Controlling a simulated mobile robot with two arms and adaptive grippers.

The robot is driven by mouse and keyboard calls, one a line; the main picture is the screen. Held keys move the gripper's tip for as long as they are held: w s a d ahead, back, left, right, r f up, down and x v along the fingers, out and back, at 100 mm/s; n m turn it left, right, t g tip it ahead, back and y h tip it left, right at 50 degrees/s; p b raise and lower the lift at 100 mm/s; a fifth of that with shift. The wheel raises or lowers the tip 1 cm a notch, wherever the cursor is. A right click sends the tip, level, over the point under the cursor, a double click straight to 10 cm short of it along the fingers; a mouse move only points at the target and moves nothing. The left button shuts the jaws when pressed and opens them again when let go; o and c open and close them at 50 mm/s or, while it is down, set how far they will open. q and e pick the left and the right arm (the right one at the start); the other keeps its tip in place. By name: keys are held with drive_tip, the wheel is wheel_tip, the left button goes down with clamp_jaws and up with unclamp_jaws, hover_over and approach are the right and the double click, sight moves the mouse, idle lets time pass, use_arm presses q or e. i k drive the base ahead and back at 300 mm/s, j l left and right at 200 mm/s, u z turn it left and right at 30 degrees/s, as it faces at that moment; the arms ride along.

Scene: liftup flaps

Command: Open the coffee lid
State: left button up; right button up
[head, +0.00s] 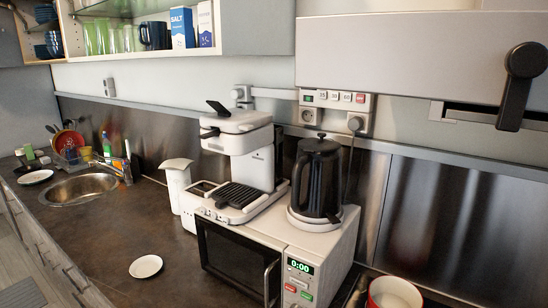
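The white coffee machine (252,160) stands on top of the microwave, near the middle of the head view. Its white top (236,121) carries a small black flap (217,107), which stands tilted up at the left side of the top. A black handle (209,133) sticks out to the left below it. A black grate (238,195) lies on the machine's base. The inside of the top cannot be seen from here. Neither of my grippers is in view.
A black kettle (318,180) stands right of the machine on the microwave (235,260). A white jug-shaped item (178,185) stands to its left. A saucer (146,266) lies on the mostly clear counter. A grey hood-like unit (400,55) with a black handle (522,85) overhangs the right.

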sight(241, 121)
drive_tip(key=k+j+z, duration=0.25)
drive_tip(key=z, duration=0.25)
drive_tip(key=k+z, duration=0.5)
drive_tip(key=i+j, duration=0.05)
